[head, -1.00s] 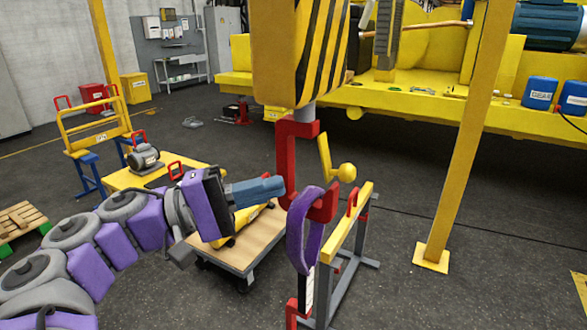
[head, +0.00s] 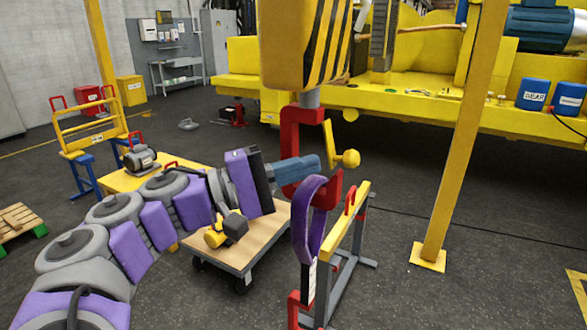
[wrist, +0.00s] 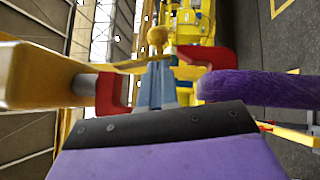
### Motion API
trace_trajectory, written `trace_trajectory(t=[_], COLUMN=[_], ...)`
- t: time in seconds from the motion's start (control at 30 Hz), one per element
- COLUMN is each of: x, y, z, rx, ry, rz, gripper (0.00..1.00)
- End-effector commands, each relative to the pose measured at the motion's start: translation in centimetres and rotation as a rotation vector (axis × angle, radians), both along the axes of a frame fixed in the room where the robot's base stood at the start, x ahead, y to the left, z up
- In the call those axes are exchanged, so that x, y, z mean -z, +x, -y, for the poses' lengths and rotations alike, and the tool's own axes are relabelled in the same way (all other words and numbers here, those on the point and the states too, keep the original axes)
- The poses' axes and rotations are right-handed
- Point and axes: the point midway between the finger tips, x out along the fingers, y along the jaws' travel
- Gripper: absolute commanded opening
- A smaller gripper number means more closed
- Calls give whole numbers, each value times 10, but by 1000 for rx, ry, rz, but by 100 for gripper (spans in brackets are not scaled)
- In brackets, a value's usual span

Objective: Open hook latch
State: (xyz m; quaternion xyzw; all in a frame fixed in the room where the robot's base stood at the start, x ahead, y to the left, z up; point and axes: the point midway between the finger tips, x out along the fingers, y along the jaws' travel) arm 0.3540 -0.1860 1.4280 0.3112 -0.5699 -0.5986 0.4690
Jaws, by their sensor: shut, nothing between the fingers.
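The red hook (head: 290,150) hangs below the yellow-and-black striped block (head: 305,50). A purple sling (head: 308,220) hangs over the hook's tip. The yellow latch (head: 328,145) with a round knob (head: 349,158) stands across the hook's mouth. My gripper (head: 318,166), with blue-grey fingers, reaches the hook from the left at mid height, and the fingers look shut and empty. In the wrist view the fingers (wrist: 158,72) point between the hook's two red sides (wrist: 112,93), close to the latch bar (wrist: 135,65) and the knob (wrist: 158,36). Contact with the latch cannot be told.
A yellow-and-grey stand (head: 345,240) is right of the sling. A wooden-topped cart (head: 255,245) holding a yellow-and-black tool lies under my arm. A yellow post (head: 460,150) stands to the right.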

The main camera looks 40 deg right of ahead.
Motion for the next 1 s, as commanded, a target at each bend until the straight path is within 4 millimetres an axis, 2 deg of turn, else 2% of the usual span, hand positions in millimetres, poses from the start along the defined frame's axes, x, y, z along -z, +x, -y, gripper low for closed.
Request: trace_trajectory(t=[0.3,0.63,1.0], x=[2,0,3], y=[-1,-10,-8], z=[15,9,11], rx=[3,3,0], ry=[10,3,6], rz=[0,0,0], gripper=[0,0,0])
